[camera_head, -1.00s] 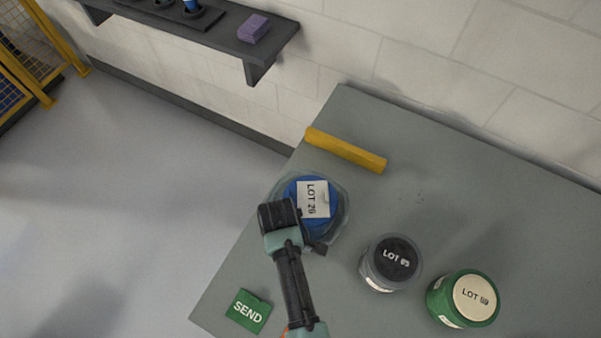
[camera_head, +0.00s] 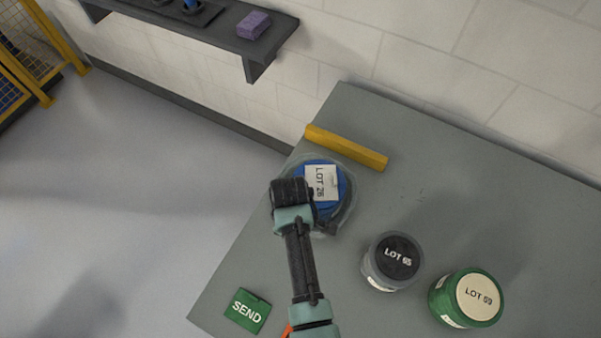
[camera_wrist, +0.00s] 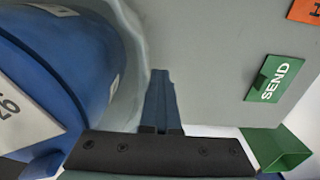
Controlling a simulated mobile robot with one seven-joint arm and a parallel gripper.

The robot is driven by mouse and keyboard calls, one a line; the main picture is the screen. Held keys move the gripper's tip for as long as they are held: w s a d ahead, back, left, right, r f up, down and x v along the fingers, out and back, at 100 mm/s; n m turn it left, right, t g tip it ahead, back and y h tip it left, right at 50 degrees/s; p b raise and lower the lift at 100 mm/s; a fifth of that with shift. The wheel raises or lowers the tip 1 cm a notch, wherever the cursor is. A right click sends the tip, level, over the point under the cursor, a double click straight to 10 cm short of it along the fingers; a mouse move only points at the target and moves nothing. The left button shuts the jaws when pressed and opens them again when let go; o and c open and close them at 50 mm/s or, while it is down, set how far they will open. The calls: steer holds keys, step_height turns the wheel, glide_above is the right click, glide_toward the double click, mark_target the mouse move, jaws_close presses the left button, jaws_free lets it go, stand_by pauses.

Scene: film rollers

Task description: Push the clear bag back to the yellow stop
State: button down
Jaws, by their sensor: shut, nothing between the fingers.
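The clear bag (camera_head: 350,205) holds a blue roller with a white LOT 26 label and stands on the grey table near its left edge. The yellow stop (camera_head: 346,147) lies behind it; in the head view the bag's far side is close to the stop, and I cannot tell if they touch. My gripper is shut and empty, at the bag's near side; its fingers (camera_wrist: 160,100) show in the wrist view beside the bag's clear film, and the blue roller (camera_wrist: 70,60) fills the left there. My arm hides part of the bag's near left side in the head view.
A grey LOT 65 roller (camera_head: 392,262) and a green LOT 59 roller (camera_head: 466,299) stand to the right. A green SEND sign (camera_head: 247,311) is at the table's front left. A wall shelf (camera_head: 215,35) holds a purple block (camera_head: 254,25). The table's back right is clear.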

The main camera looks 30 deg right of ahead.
steer(key=shift+w+d+b, duration=0.65)
steer(key=shift+w+d, duration=0.15)
steer(key=shift+d, duration=0.3)
steer(key=shift+w+d+b, duration=0.7)
steer(key=shift+w+d, duration=0.05)
steer(key=shift+d, duration=0.35)
steer(key=shift+w+d+b, duration=0.65)
steer(key=shift+w+d, duration=0.15)
steer(key=shift+d, duration=0.3)
steer(key=shift+s+a+r+p, duration=0.15)
steer(key=shift+s+a+p, duration=0.45)
steer(key=shift+a+p, duration=0.35)
steer(key=shift+s+a+p, duration=0.6)
steer(key=shift+a+p, duration=0.15)
steer(key=shift+p, duration=0.1)
steer(key=shift+w, duration=0.1)
